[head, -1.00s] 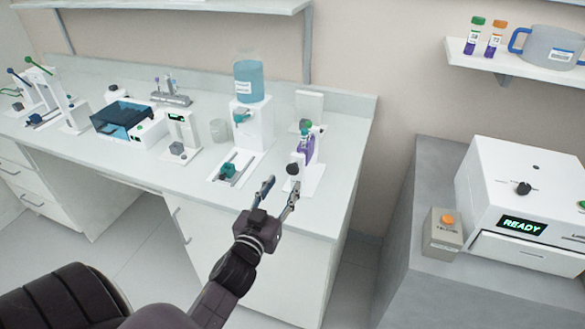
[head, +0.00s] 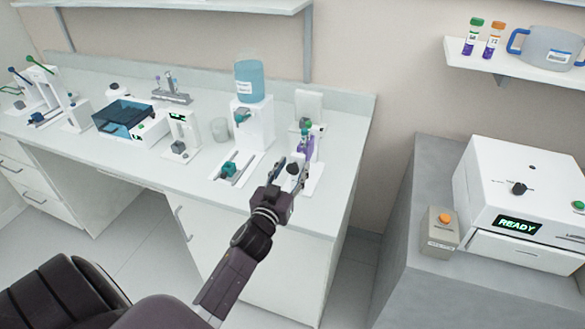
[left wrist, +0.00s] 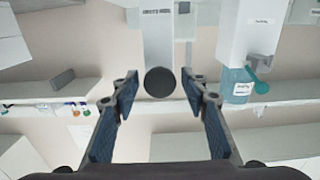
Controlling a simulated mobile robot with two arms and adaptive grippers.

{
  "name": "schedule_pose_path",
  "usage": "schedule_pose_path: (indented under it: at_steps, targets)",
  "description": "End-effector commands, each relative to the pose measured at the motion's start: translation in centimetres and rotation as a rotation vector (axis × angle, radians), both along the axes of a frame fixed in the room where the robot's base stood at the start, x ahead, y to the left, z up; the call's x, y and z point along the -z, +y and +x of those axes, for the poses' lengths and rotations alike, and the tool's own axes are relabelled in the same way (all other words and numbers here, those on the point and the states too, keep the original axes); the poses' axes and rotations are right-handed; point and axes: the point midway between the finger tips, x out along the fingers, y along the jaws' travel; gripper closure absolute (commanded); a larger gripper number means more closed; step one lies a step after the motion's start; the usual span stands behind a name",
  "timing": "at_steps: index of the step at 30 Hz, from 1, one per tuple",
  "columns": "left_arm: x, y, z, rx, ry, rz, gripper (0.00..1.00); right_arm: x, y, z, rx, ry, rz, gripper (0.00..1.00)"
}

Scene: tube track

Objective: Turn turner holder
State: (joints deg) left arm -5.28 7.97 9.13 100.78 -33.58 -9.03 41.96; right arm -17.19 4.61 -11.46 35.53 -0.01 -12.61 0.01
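The turner holder (head: 314,178) is a white stand at the right end of the bench. It has a dark round knob (head: 293,168) at its front and a purple tube with a green top (head: 306,147) behind. My left gripper (head: 289,174) is at the knob, with its two fingers apart. In the left wrist view the dark knob (left wrist: 160,82) sits between the open fingertips (left wrist: 160,92), with a gap on each side; contact does not show. The gripper hides part of the stand's front. My right gripper is not in view.
Left of the holder stands a white dispenser (head: 262,128) with a blue bottle (head: 249,80). A grey side counter (head: 400,225) at right bears a white machine reading READY (head: 480,195).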

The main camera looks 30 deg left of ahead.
Motion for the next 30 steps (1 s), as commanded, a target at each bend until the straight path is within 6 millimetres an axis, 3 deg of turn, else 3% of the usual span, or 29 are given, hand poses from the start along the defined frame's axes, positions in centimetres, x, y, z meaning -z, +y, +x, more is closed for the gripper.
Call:
schedule_pose_path:
  at_steps: [1, 11, 30]
  targets:
    - [0.01, 0.00, -0.01, 0.000, 0.000, 0.000, 0.63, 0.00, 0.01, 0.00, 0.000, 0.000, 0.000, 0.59]
    - [0.01, 0.00, -0.03, 0.000, 0.000, 0.000, 0.98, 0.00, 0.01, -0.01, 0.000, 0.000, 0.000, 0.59]
    - [0.02, -0.05, -0.01, 0.000, 0.033, 0.138, 0.98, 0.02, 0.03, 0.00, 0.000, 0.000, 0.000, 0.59]
